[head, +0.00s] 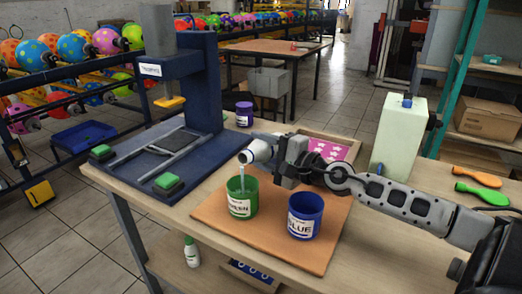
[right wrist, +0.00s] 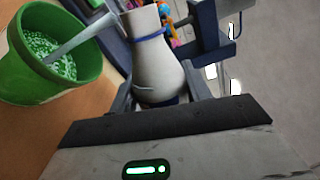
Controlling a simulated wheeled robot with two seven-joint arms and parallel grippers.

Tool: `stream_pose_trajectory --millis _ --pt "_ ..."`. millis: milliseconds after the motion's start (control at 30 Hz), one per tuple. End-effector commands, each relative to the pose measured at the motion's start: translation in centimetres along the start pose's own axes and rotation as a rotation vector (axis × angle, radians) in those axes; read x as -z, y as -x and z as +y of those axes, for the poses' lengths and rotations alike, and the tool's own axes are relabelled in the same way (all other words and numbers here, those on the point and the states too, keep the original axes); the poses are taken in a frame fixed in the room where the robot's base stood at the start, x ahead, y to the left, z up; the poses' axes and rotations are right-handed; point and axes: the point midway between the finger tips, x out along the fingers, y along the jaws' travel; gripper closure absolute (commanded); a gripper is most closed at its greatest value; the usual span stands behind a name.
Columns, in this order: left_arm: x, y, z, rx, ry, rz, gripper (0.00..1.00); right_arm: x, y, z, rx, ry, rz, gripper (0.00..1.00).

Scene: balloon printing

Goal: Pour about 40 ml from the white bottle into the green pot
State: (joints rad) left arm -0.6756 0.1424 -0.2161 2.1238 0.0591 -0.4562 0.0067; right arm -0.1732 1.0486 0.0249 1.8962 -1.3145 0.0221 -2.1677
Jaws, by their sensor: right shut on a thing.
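The white bottle (head: 262,149) is held tilted, with its mouth above the green pot (head: 242,198). My right gripper (head: 283,154) is shut around the bottle, up and to the right of the pot. A pale stream runs from the mouth down into the pot. In the right wrist view the bottle (right wrist: 160,72) has a blue band near its neck and sits between the fingers (right wrist: 165,98). The green pot (right wrist: 50,55) there holds green liquid with pale speckles, and the stream (right wrist: 85,36) meets it. The liquid's depth cannot be told. My left gripper is out of view.
A blue pot (head: 305,215) stands right of the green one on the orange mat (head: 262,238). A blue press (head: 190,110) stands at the left, a purple pot (head: 244,114) behind.

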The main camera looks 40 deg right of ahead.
Motion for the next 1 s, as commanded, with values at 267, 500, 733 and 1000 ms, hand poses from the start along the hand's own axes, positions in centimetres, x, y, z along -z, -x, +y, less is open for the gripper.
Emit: stream_pose_trajectory --millis 267,500,733,1000 --pt "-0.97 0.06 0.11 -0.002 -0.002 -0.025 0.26 0.00 -0.01 -0.07 0.002 0.003 0.000 0.80" --pt "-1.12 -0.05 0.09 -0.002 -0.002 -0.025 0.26 0.02 -0.01 0.03 0.002 0.016 0.000 0.80" --pt "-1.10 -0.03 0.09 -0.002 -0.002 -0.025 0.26 0.02 -0.01 0.00 0.002 0.017 0.000 0.80" --pt "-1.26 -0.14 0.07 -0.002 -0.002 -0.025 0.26 0.04 -0.01 0.15 0.001 0.033 0.000 0.80"
